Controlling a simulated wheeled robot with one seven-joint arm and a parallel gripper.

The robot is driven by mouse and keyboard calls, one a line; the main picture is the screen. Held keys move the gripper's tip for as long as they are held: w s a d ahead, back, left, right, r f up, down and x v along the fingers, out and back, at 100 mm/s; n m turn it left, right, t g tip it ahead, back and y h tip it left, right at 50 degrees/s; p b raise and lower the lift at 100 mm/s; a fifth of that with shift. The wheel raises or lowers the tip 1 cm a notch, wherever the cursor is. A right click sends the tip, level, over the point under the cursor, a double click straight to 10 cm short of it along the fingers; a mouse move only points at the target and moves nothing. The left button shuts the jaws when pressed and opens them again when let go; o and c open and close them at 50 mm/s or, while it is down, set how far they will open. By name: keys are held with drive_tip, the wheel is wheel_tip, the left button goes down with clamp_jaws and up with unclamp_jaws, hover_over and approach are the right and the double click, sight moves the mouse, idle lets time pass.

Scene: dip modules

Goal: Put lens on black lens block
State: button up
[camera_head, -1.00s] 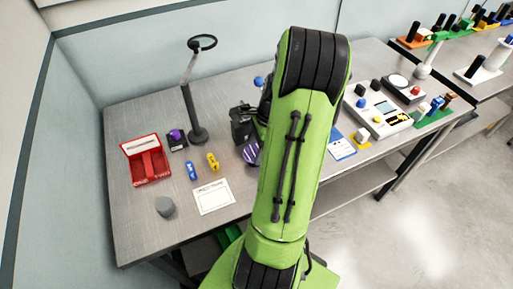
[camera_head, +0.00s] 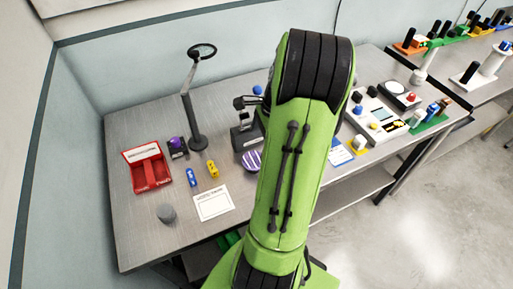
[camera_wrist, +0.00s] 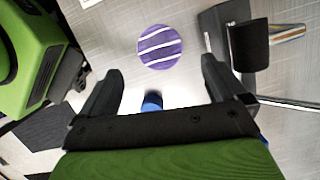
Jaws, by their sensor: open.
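A dark block with a black cylinder (camera_wrist: 249,46) stands right of my gripper in the wrist view; it also shows in the head view (camera_head: 243,138). It looks like the black lens block, but I cannot be sure. No clear lens can be made out; a shiny, partly orange piece (camera_wrist: 288,33) sticks out beside the cylinder. My gripper (camera_wrist: 160,68) is open, with nothing between its fingers. A purple-and-white striped round thing (camera_wrist: 160,47) lies beyond the fingertips, and it shows left of my arm in the head view (camera_head: 251,160).
A magnifier stand (camera_head: 195,120) rises left of the gripper. A red box (camera_head: 150,172), a block with a purple top (camera_head: 177,147), blue (camera_head: 191,177) and yellow (camera_head: 213,169) pieces, a white card (camera_head: 213,203) and a grey piece (camera_head: 166,213) stand left. A light console (camera_head: 378,118) is right.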

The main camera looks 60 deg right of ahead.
drive_tip(key=p+v, duration=0.2)
drive_tip(key=v, duration=0.4)
drive_tip(key=w+a+r+n+h, duration=0.1)
drive_tip(key=w+a+r+n, duration=0.45)
drive_tip(key=a, duration=0.35)
drive_tip(key=s+a+r+n+t, duration=0.1)
drive_tip(key=s+a+n, duration=0.3)
drive_tip(key=a+n, duration=0.6)
drive_tip(key=s+a+r+n+t+h, duration=0.1)
drive_tip(key=s+a+r+n+t, duration=0.1)
drive_tip(key=a+n, duration=0.8)
drive_tip(key=shift+s+a+r+t+b, duration=0.3)
drive_tip(key=shift+s+r, duration=0.25)
drive_tip(key=shift+s, duration=0.55)
drive_tip(key=shift+n, duration=0.25)
drive_tip(key=shift+c, duration=0.3)
